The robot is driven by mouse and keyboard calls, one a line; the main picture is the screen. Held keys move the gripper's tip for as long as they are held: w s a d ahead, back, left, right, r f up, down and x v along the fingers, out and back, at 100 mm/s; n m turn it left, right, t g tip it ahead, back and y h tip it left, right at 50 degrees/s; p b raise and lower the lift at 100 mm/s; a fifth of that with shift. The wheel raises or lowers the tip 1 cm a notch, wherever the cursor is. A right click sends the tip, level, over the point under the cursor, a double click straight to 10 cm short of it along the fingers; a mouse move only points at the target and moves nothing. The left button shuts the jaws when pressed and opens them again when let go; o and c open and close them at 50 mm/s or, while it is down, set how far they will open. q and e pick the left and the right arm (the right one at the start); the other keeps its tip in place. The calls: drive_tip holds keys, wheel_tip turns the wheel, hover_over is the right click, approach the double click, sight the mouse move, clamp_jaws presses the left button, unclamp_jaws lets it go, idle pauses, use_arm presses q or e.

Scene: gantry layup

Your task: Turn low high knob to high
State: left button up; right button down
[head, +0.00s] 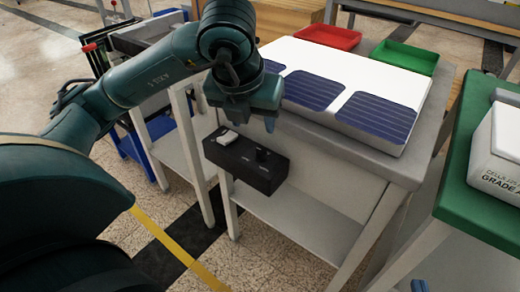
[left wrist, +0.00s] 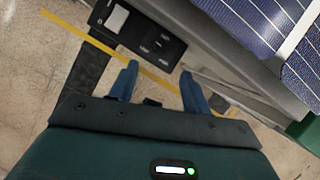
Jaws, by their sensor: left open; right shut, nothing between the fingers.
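A black control box (head: 243,168) is fixed at the front of the white table. It carries a white switch (head: 228,137) on its left and a dark round knob (head: 262,154) on its right, with small labels too small to read. The box also shows in the left wrist view (left wrist: 128,38), beyond the fingertips; the knob's pointing direction cannot be made out. My left gripper (head: 243,120) is open and empty, above the box and apart from it. Its two blue fingers show spread in the left wrist view (left wrist: 160,68). My right gripper is not in view.
The table (head: 425,150) bears a white slab with dark blue panels (head: 376,118), a red tray (head: 328,36) and a green tray (head: 404,56). A green-topped table (head: 466,205) with a white container (head: 497,150) stands at right. The floor before the box is open.

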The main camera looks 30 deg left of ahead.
sight(261, 151)
use_arm(q)
drive_tip(key=b+x, duration=0.3)
drive_tip(key=x, duration=0.7)
drive_tip(key=shift+f, duration=0.2)
drive_tip(key=shift+w+f, duration=0.3)
drive_tip(key=shift+f, duration=0.35)
use_arm(e)
drive_tip(key=shift+s+a+n+t+y, duration=0.15)
drive_tip(key=shift+a+n+t+y, duration=0.65)
drive_tip(key=shift+t+y, duration=0.3)
use_arm(q)
drive_tip(key=c, duration=1)
drive_tip(key=shift+b, duration=0.45)
use_arm(e)
drive_tip(key=shift+f, duration=0.2)
